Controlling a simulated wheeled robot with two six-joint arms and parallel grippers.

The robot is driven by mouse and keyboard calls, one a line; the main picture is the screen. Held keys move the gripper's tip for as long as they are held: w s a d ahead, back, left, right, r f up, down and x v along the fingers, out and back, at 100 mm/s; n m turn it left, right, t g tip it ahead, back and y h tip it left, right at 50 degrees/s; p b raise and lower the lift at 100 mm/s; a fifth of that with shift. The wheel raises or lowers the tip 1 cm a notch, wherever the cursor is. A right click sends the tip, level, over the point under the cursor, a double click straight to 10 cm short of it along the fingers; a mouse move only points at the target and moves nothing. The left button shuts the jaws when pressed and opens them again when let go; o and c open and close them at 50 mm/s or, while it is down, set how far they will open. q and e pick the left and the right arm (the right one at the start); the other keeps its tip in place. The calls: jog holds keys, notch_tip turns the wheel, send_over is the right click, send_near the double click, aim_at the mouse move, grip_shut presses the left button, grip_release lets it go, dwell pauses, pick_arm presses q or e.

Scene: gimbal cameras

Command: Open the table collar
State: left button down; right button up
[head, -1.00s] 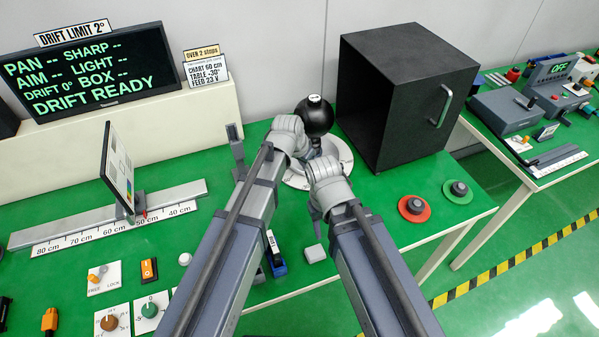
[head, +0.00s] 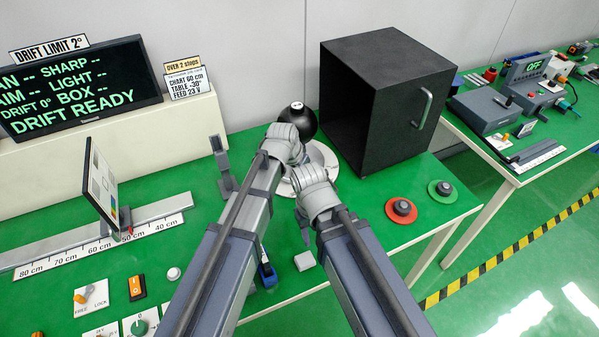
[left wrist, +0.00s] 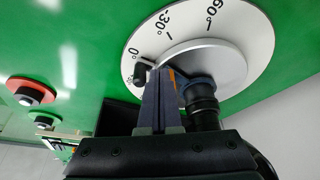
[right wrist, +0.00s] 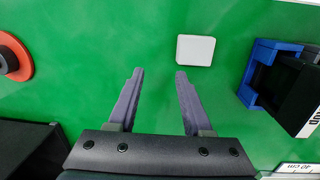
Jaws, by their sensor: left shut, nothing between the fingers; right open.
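The round table's white degree dial (left wrist: 245,30) lies around a silver disc (left wrist: 200,62) in the left wrist view. Part of the dial (head: 328,165) shows in the head view, behind my wrists. My left gripper (left wrist: 161,72) is shut and empty, its tips over the dial near the 0° mark. A small dark knob (left wrist: 142,72) and an orange mark sit right by the tips; contact cannot be told. A dark ribbed cylinder (left wrist: 204,108) stands just right of the fingers. I cannot tell which part is the collar. My right gripper (right wrist: 158,75) is open and empty above the green bench.
A black box (head: 385,100) with a handle stands behind right. Red (head: 401,210) and green (head: 441,192) bases with dark knobs sit at the right. A white block (right wrist: 195,50) and a blue-black item (right wrist: 275,75) lie near my right gripper. A chart (head: 103,188) stands on a rail left.

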pick_arm(q)
jog(key=shift+a, duration=0.15)
jog(key=shift+w+a, duration=0.15)
jog(key=shift+a, duration=0.5)
jog(key=shift+s+a, duration=0.25)
jog(key=shift+s, duration=0.5)
pick_arm(e)
jog(key=shift+a, duration=0.1)
pick_arm(q)
jog(key=shift+s+a, duration=0.3)
jog(key=shift+s, duration=0.3)
jog(key=shift+s+a, duration=0.25)
jog(key=shift+s, duration=0.35)
pick_arm(e)
jog(key=shift+s+a, duration=0.1)
jog(key=shift+a, duration=0.1)
pick_arm(q)
jog(key=p+v, duration=0.9)
jog(key=v, duration=0.1)
jog(key=shift+d, duration=0.15)
pick_arm(e)
notch_tip(320, 180, up, 9)
jog(key=shift+r, duration=0.15)
